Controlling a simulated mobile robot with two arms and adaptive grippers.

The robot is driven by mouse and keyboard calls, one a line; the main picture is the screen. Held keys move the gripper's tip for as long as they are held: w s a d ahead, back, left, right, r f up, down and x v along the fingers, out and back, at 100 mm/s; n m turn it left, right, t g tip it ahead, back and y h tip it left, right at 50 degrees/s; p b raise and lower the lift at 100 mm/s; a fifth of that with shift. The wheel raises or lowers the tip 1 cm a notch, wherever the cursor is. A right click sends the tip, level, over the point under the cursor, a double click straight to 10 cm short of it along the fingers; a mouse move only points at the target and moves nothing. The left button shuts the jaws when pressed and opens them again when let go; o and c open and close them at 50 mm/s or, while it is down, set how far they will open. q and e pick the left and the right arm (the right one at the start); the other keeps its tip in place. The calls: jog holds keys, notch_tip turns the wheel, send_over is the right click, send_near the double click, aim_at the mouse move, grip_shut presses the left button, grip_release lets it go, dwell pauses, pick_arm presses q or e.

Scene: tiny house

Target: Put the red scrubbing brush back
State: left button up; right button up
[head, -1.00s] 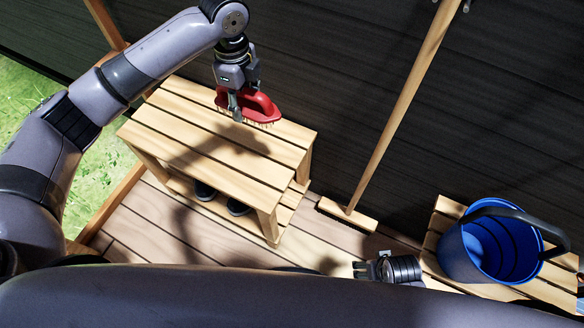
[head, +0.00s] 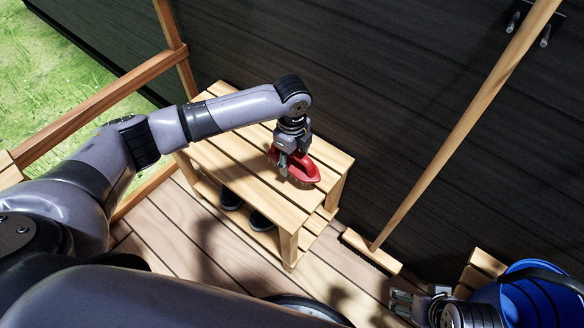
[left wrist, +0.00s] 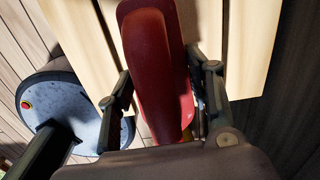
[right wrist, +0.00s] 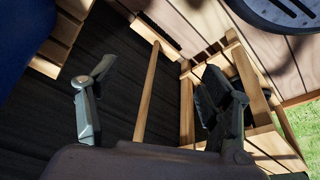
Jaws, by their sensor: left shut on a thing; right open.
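The red scrubbing brush (head: 308,172) is in my left gripper (head: 284,163), over the right half of the slatted wooden bench (head: 237,172). Its pale bristles face down, close to the bench top; I cannot tell if they touch it. In the left wrist view the brush's red back (left wrist: 152,60) lies between the two fingers (left wrist: 160,95), which hide parts of its sides. My right gripper (head: 402,302) is open and empty, low near the blue bucket. The right wrist view shows its fingers (right wrist: 158,78) spread apart.
A broom (head: 455,135) leans on the dark wall right of the bench. The blue bucket (head: 518,297) stands on a low slatted stand (head: 483,265) at lower right. Dark shoes (head: 232,198) sit on the bench's lower shelf. A wooden railing (head: 100,103) is at left.

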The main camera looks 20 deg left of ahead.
aim_at(292, 161)
pick_arm(q)
jog(key=shift+f, duration=0.4)
jog(key=shift+f+b, duration=0.45)
jog(key=shift+f, duration=0.9)
pick_arm(e)
jog(key=shift+v, duration=0.9)
jog(key=shift+s+d, duration=0.1)
pick_arm(q)
jog(key=shift+f, duration=0.15)
jog(key=o, duration=1)
jog(key=shift+o, duration=0.2)
